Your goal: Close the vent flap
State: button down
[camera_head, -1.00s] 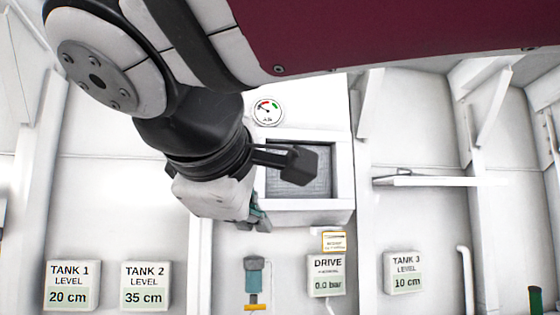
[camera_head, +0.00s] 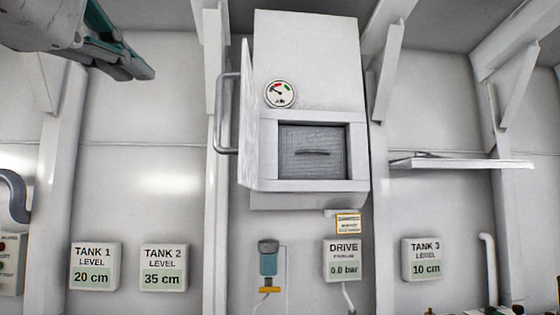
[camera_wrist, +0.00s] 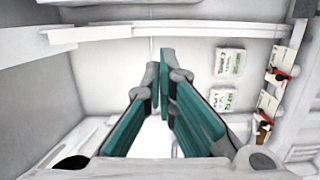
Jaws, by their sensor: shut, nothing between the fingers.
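The vent flap (camera_head: 247,125) is a white panel with a grey bar handle (camera_head: 222,113) on its left face. It stands swung out at the left side of the white vent box (camera_head: 312,50), seen nearly edge-on. The box's square opening is uncovered and shows a grey grille (camera_head: 312,153) with a small bar. My gripper (camera_head: 145,68) is at the upper left in the head view, left of the flap and apart from it. Its teal fingers are shut and empty in the wrist view (camera_wrist: 164,62). The flap is not recognisable there.
A round gauge (camera_head: 280,94) is on the box above the opening. A white shelf (camera_head: 460,162) juts out at the right. TANK 1 (camera_head: 95,266), TANK 2 (camera_head: 164,267), DRIVE (camera_head: 342,261) and TANK 3 (camera_head: 421,259) panels line the lower wall. The wall between gripper and flap has upright ribs.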

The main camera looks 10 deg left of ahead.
jog(key=w+d, duration=0.2)
jog(key=w, duration=0.9)
jog(key=shift+f, duration=0.35)
jog(key=shift+d, duration=0.1)
jog(key=shift+d, duration=0.1)
